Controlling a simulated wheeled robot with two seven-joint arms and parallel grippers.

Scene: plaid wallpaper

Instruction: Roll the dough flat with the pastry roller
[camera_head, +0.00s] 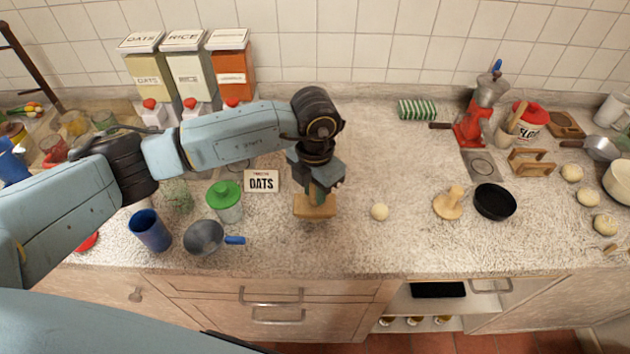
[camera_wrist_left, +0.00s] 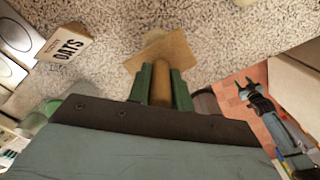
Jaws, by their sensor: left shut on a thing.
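A small pale dough ball (camera_head: 380,211) lies on the speckled counter. My left gripper (camera_head: 318,194) is left of the ball and apart from it. In the left wrist view the left gripper (camera_wrist_left: 161,85) is shut on the upright handle of a wooden tool (camera_wrist_left: 157,72) with a flat, square-looking base. The tool's base also shows in the head view (camera_head: 314,208), low at the counter; whether it touches is unclear. I cannot tell if this tool is the pastry roller. My right gripper (camera_wrist_left: 255,94) shows small in the left wrist view, off the counter, with its fingers apart.
An oats box (camera_head: 262,181), a green-lidded jar (camera_head: 225,200), a blue cup (camera_head: 150,230) and a pan (camera_head: 204,238) stand to the left. A round wooden press (camera_head: 449,204) and a black dish (camera_head: 494,201) are right of the ball. The counter around the ball is clear.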

